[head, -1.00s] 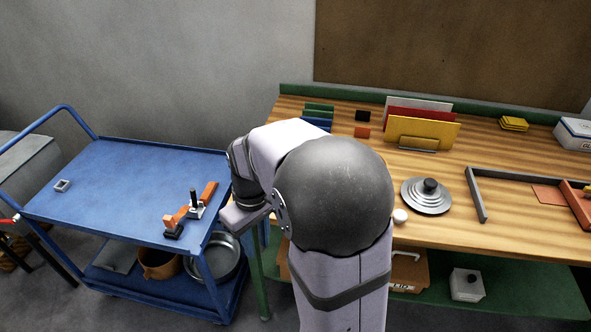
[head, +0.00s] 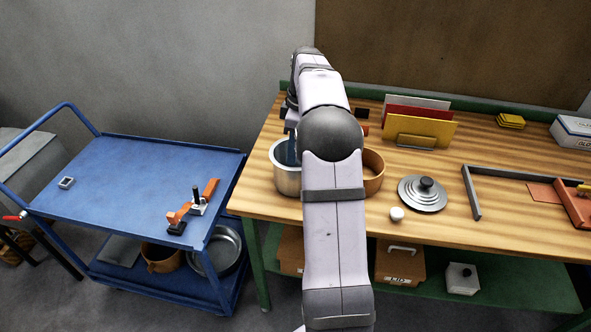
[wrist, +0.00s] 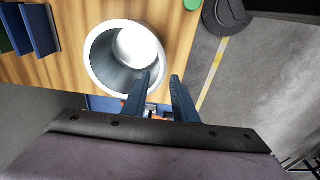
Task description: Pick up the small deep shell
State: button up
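The shell is most likely the deep steel pot (head: 287,180), standing upright at the left front of the wooden bench, partly hidden by my arm. In the wrist view the pot (wrist: 93,62) shows from above, with a thick grey rim and a bright round floor. My gripper (wrist: 162,77) is open, with one finger over the pot's opening and the other outside its rim. The pot's wall lies between the fingers; I cannot tell how deep they reach or whether they touch. In the head view my gripper is mostly hidden behind my arm.
An orange-brown pot (head: 374,172) stands just right of the steel pot, partly behind my arm. A stepped grey lid (head: 422,197) and a white knob (head: 397,214) lie further right. Upright plates (head: 425,132) stand behind. The blue trolley (head: 120,180) is at the left.

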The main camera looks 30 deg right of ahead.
aim_at(291, 169)
jog(key=shift+w+a+f+p, duration=0.15)
jog(key=shift+f+p, duration=0.7)
jog(key=shift+f, duration=1)
jog(key=shift+w+a+f+p, duration=0.15)
jog(key=shift+f+p, duration=0.7)
jog(key=shift+f, duration=0.95)
grip_shut()
jog(key=shift+s, duration=0.1)
jog(key=shift+s+a+f, duration=0.1)
